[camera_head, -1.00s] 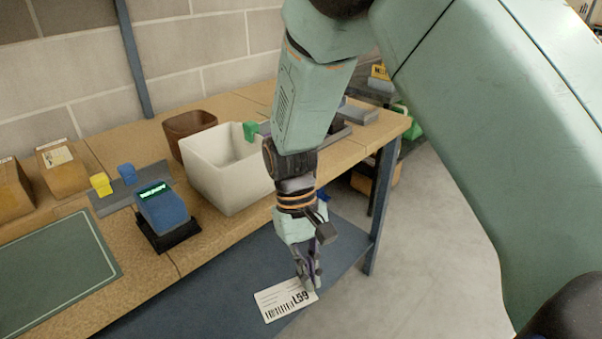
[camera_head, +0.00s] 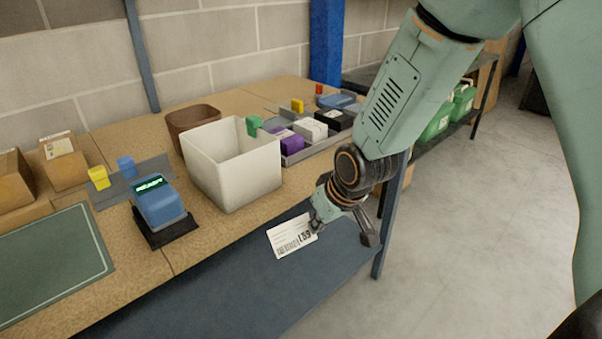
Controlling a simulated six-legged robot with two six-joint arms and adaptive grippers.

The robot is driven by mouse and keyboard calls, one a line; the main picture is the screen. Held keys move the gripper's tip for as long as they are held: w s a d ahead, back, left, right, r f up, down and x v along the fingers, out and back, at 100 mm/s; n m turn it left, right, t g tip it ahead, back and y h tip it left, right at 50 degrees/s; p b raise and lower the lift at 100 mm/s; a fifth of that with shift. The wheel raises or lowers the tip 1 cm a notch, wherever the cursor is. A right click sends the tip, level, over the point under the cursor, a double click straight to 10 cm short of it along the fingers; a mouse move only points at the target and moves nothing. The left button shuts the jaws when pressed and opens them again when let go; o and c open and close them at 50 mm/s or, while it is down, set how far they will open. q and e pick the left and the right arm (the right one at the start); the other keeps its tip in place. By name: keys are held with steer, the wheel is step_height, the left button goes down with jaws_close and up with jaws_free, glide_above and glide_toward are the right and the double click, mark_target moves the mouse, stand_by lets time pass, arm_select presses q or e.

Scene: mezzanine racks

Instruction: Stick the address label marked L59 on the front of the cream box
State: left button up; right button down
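The address label (camera_head: 291,236) is a white card with a barcode and the mark L59. My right gripper (camera_head: 315,226) is shut on its right edge and holds it in the air, in front of the table edge and below the cream box. The cream box (camera_head: 241,174) is an open-topped box standing upright on the table near its front edge. Its front face is bare, and the label is apart from it. My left gripper is not in view.
A blue label printer (camera_head: 159,204) with a lit screen stands left of the cream box. A brown bin (camera_head: 192,124) is behind it. A grey tray (camera_head: 292,157) with small boxes lies to its right. A green mat (camera_head: 50,262) lies at left.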

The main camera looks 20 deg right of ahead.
steer(key=shift+w+r+t, duration=0.2)
steer(key=shift+t, duration=0.1)
steer(key=shift+w+a+r+t, duration=0.5)
steer(key=shift+w+a+t, duration=0.1)
steer(key=shift+w+t, duration=0.1)
steer(key=w+r+t+y, duration=0.1)
steer(key=w+r+n+t+b, duration=0.1)
steer(key=t, duration=0.1)
steer(key=shift+w+d+r+y, duration=0.1)
steer(key=shift+d+r+y, duration=0.05)
steer(key=shift+r+y, duration=0.25)
steer(key=shift+w+a+r+n+t+y+b, duration=0.2)
steer(key=shift+w+a+r+t+b, duration=0.35)
steer(key=shift+r, duration=0.4)
steer(key=shift+w+a+r+n+t+y+b, duration=0.1)
steer(key=shift+w+a+r+t+y+b, duration=0.3)
steer(key=shift+w+r, duration=0.45)
steer(key=shift+w+a+r+n+t+y+b, duration=0.1)
steer(key=shift+w+a+r+t+y+b, duration=0.15)
steer(key=shift+w+a+r, duration=0.55)
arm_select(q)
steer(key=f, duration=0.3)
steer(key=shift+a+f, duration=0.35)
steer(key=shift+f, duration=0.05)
arm_select(e)
steer(key=shift+s+d+r, duration=0.15)
steer(key=shift+d+r, duration=0.05)
steer(key=shift+d, duration=0.05)
steer(key=shift+d, duration=0.15)
